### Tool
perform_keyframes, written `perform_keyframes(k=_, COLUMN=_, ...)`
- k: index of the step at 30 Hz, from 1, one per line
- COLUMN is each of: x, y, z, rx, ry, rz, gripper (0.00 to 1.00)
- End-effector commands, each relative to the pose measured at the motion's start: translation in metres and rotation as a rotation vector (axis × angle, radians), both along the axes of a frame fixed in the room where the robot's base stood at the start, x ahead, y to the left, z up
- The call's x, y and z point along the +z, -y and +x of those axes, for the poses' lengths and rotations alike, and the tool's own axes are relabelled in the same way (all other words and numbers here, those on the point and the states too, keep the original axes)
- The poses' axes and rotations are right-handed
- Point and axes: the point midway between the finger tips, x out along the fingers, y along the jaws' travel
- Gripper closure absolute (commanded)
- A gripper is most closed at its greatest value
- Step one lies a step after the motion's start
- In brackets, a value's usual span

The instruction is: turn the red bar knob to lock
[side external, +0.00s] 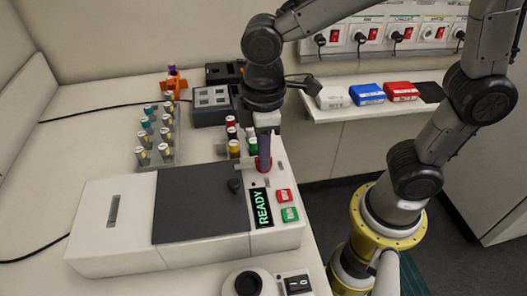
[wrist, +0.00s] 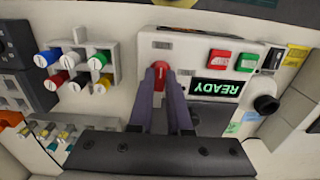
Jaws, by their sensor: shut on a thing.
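The red bar knob (wrist: 158,84) sits on the light panel of the machine, near its end. In the wrist view my gripper (wrist: 160,75) has its two dark fingers closed around the knob, one on each side. In the side external view my gripper (side external: 264,160) points down onto the red knob (side external: 263,168), which is partly hidden by the fingers. The bar's exact angle is hard to tell. The machine (side external: 120,218) has a display (side external: 262,208) reading READY in green. Any lock marking by the knob is too small to read.
A red button (side external: 284,195) and a green button (side external: 290,214) lie close to the knob. A small black knob (side external: 235,185) is on the dark lid (side external: 195,205). Racks of capped vials stand behind the machine. A shelf (side external: 370,108) holds coloured boxes.

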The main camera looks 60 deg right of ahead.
Motion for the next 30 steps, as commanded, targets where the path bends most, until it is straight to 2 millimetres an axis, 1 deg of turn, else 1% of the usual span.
perform_keyframes(k=16, x=0.0023, y=-0.0004, z=0.0007, rx=0.026, ry=0.005, rz=0.002, gripper=1.00)
perform_keyframes(k=17, x=0.0023, y=-0.0004, z=0.0007, rx=0.026, ry=0.006, rz=0.003, gripper=0.80)
perform_keyframes(k=21, x=0.0016, y=-0.0004, z=0.0005, rx=0.025, ry=0.004, rz=0.002, gripper=0.55)
perform_keyframes(k=22, x=0.0015, y=-0.0004, z=0.0005, rx=0.025, ry=0.004, rz=0.002, gripper=0.54)
perform_keyframes(k=30, x=0.0012, y=-0.0001, z=0.0003, rx=0.023, ry=0.002, rz=0.001, gripper=0.54)
